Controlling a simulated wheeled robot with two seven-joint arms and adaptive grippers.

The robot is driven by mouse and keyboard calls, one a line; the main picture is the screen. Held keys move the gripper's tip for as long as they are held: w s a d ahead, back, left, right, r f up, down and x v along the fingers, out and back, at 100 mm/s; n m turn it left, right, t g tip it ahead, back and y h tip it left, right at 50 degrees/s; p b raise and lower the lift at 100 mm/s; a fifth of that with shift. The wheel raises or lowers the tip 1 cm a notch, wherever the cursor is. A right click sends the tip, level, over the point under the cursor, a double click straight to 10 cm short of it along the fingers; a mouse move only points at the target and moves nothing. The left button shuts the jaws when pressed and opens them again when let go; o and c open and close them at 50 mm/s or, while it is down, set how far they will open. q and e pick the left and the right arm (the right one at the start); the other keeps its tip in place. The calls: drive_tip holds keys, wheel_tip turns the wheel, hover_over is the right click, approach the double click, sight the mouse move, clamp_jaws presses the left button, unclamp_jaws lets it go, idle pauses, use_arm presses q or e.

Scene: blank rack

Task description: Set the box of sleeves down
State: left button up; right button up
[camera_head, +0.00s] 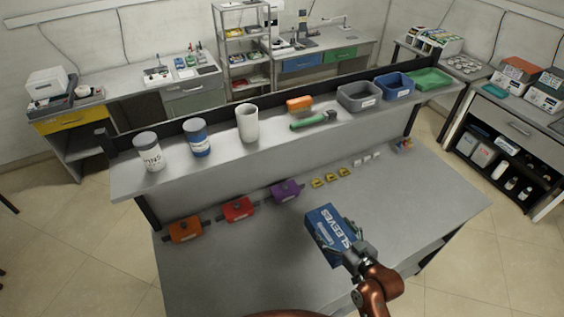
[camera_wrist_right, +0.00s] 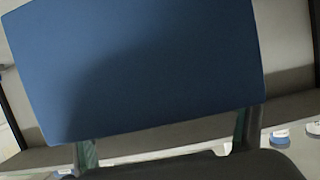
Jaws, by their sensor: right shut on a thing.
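The box of sleeves (camera_head: 328,232) is a blue carton with white "SLEEVES" lettering. My right gripper (camera_head: 350,252) is shut on its near right end, and the box is tilted over the right half of the grey worktop (camera_head: 300,275). I cannot tell whether it touches the worktop. In the right wrist view the blue box (camera_wrist_right: 140,65) fills most of the picture, with a gripper finger showing at each lower side. My left gripper is not in view.
The raised shelf behind holds jars, a white cup (camera_head: 248,124) and grey, blue and green trays.

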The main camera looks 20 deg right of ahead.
drive_tip(key=shift+a, duration=0.1)
drive_tip(key=a+f+m+h+b, duration=0.1)
drive_tip(key=a+f+b, duration=0.4)
drive_tip(key=a+b, duration=0.5)
drive_tip(key=shift+s+a+f+b, duration=0.2)
drive_tip(key=shift+s+a+b, duration=0.15)
drive_tip(key=shift+a, duration=2.05)
drive_tip(key=shift+d, duration=0.1)
